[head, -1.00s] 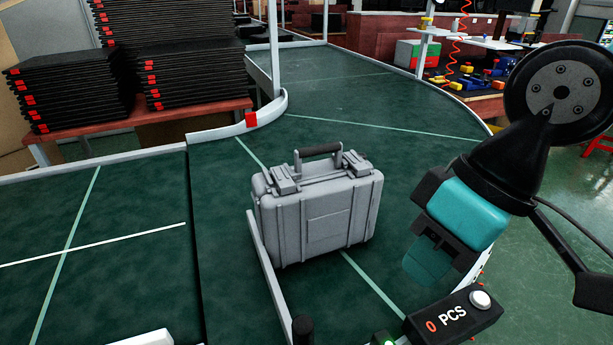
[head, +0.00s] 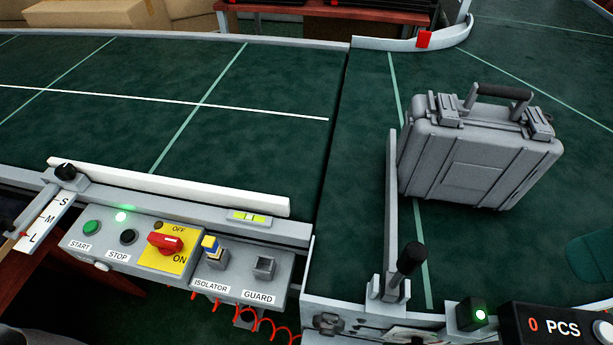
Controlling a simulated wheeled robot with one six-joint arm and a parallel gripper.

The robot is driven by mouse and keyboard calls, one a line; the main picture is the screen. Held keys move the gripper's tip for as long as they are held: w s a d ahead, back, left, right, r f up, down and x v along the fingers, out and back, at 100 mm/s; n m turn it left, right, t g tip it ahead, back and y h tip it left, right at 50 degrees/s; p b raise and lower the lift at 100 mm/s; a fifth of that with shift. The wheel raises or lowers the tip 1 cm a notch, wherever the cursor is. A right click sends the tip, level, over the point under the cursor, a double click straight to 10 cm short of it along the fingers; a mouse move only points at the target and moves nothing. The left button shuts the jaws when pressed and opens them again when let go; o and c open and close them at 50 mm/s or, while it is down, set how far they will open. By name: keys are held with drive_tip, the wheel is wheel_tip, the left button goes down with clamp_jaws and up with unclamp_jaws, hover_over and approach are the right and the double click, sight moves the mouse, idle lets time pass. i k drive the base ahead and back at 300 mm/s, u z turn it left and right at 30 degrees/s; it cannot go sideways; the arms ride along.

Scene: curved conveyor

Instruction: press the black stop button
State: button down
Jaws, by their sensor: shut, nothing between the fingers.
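The black stop button (head: 128,237) is a small round knob on the grey control panel at lower left. The STOP label (head: 118,255) is just below it. A green start button (head: 92,228) sits to its left, and a green light (head: 122,216) glows above, between the two. Nothing covers the stop button. The rest of my arm is out of view.
Right of the stop button are a red rotary switch (head: 165,241) on a yellow plate, an isolator (head: 211,250) and a guard switch (head: 264,268). A size slider (head: 66,175) stands left. A grey case (head: 480,150) stands on the belt near a guide rail and black knob (head: 410,258).

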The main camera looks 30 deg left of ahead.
sight(128, 236)
drive_tip(key=u, duration=2.1)
